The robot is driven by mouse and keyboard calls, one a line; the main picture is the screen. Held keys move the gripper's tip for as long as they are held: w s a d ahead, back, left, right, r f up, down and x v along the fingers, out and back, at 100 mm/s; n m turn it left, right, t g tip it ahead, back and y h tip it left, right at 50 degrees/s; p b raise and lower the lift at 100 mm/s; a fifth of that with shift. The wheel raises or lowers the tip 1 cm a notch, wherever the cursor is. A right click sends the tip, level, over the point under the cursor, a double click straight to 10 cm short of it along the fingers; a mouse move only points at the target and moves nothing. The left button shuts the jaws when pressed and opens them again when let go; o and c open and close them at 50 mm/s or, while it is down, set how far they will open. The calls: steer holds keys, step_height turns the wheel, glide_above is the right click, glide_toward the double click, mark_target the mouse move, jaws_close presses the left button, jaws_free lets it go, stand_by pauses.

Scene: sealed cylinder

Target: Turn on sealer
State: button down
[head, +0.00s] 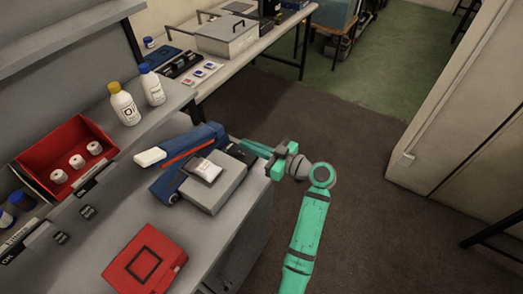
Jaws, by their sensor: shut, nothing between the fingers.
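The sealer (180,165) is a blue machine with an orange-red stripe and a white handle end at its left. It stands on the grey bench near the middle of the head view. A grey block (213,187) stands against its front, with a small white packet (207,171) on top. My gripper (247,146) is shut and empty, at the right end of the sealer, close to its blue body. I cannot tell whether it touches. My green arm comes in from the lower right. No switch on the sealer can be made out.
A red tray (60,135) with 3 white rolls lies at left. Yellow-capped (124,104) and blue-capped (152,85) bottles stand behind the sealer. A red box (130,262) lies at the bench front. Another table (262,42) stands behind; the floor at right is clear.

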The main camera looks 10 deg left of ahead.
mark_target(245, 155)
steer(key=shift+x, duration=0.95)
step_height(245, 155, down, 3)
steer(key=shift+r, duration=0.25)
steer(key=shift+a+f, duration=0.15)
steer(key=shift+f, duration=0.6)
